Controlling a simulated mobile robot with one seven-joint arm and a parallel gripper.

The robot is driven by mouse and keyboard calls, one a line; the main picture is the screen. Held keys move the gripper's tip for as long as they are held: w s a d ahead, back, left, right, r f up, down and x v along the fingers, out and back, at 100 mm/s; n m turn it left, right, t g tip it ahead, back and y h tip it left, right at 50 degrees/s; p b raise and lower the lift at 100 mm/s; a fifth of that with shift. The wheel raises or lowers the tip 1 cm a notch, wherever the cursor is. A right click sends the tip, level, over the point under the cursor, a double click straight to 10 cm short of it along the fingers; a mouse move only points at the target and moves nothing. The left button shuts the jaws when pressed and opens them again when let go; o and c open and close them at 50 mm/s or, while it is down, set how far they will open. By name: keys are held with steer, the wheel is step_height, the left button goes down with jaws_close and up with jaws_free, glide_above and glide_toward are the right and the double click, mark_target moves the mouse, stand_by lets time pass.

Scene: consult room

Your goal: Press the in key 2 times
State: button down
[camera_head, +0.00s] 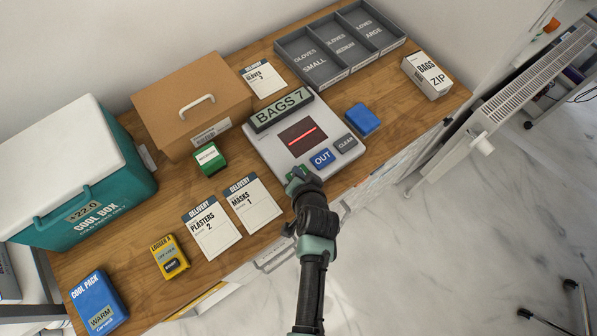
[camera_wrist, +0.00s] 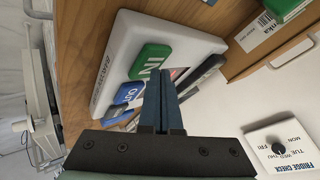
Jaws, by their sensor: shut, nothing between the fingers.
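The counter device (camera_head: 262,150) is a pale grey box on the wooden worktop, with a display reading "BAGS 7" (camera_head: 281,109) at its back. Its green in key (camera_head: 293,171) is mostly hidden by my gripper (camera_head: 297,180) in the head view. In the wrist view the in key (camera_wrist: 151,60) shows its "IN" lettering, and my gripper (camera_wrist: 162,78) is shut and empty with its fingertips at or just over the key's edge. I cannot tell whether they touch. The blue out key (camera_head: 322,158) and grey clear key (camera_head: 346,144) are beside it.
Delivery cards (camera_head: 253,203), a green box (camera_head: 209,158) and a yellow logger (camera_head: 169,257) lie to the left. A blue box (camera_head: 362,120) is right of the device. Grey glove trays (camera_head: 318,77) stand behind. A fridge-check dial (camera_wrist: 279,148) shows in the wrist view.

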steer(key=shift+f+b, duration=0.4)
steer(key=shift+f, duration=0.15)
stand_by(0.5)
steer(key=shift+r+p, duration=0.95)
steer(key=shift+r, duration=0.05)
step_height(320, 180, up, 5)
steer(key=p, duration=0.4)
steer(key=shift+r+p, duration=0.1)
steer(key=shift+p, duration=0.25)
